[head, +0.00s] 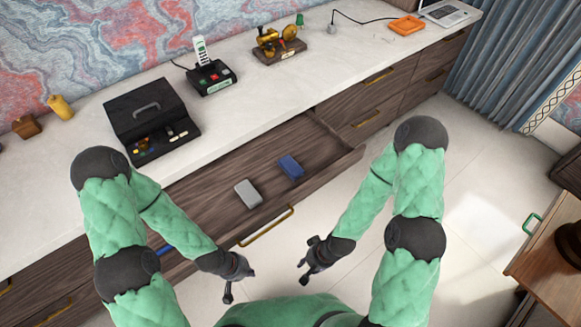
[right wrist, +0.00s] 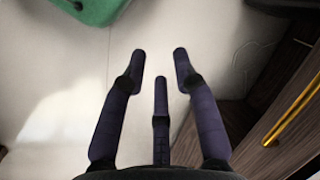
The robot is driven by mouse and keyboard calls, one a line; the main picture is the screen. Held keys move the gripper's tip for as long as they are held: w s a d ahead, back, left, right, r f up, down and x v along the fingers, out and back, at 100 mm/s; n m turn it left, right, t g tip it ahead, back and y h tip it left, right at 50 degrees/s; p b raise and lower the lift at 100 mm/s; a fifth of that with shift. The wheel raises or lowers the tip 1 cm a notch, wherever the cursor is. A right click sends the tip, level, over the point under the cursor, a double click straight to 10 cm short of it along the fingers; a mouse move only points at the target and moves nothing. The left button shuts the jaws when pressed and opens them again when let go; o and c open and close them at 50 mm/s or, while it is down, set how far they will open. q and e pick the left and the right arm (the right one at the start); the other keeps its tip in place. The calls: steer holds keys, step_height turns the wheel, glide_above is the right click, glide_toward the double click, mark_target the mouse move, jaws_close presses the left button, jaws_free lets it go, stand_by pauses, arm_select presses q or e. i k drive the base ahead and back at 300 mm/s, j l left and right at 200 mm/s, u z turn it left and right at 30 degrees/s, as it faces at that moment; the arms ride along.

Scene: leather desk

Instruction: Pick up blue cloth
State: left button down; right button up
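A small blue folded cloth (head: 290,167) lies in the open drawer (head: 330,158), toward its right part. A grey folded piece (head: 248,194) lies to its left, a short gap away. My left gripper (head: 240,284) is in front of the drawer, its fingers apart and empty. My right gripper (head: 306,268) is also in front of the drawer, below the blue cloth in the picture and clear of it. In the right wrist view its fingers (right wrist: 160,66) are spread with only floor between them. The cloth does not show in that view.
The drawer front has a brass handle (head: 266,226). A blue strip (head: 166,250) shows partly behind my left arm. On the countertop (head: 330,65) stand a black open box (head: 150,118), a phone (head: 208,75) and a brass instrument (head: 278,45). A wooden cabinet (head: 545,260) stands at right.

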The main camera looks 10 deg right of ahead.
mark_target(289, 165)
steer(key=l+u, duration=0.5)
steer(key=k+l+u, duration=0.1)
steer(key=l+u, duration=0.35)
steer(key=k+l+u, duration=0.15)
steer(key=l+u, duration=0.2)
steer(key=u, duration=0.15)
